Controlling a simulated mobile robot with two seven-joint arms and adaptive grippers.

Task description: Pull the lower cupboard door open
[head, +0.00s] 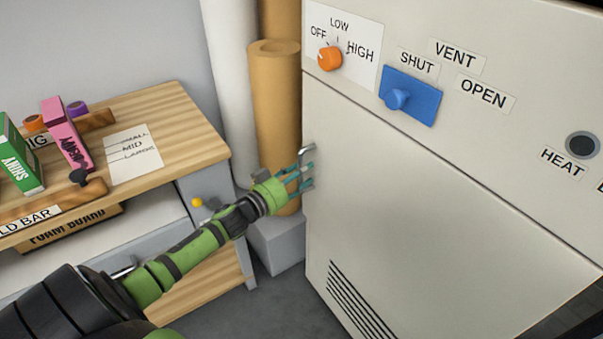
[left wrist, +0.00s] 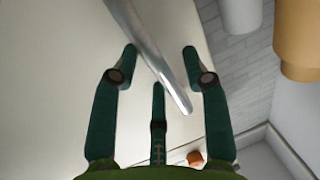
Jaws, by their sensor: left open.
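The lower cupboard door (head: 420,220) is the large beige panel below the control strip. It looks shut. Its short silver handle (head: 306,149) stands out at the upper left edge. My left gripper (head: 302,178) is open with its green fingers at the handle, close to the door's left edge. In the left wrist view the handle bar (left wrist: 150,50) runs slantwise between the open fingers of my left gripper (left wrist: 160,60). I cannot tell whether any finger touches it. My right gripper is not in view.
An orange knob (head: 330,58) and a blue slider (head: 411,97) sit above the door. A cardboard tube (head: 275,110) and a white pipe stand just left of the cupboard. A wooden bench (head: 175,135) with boxes is at the left. Grey floor shows below.

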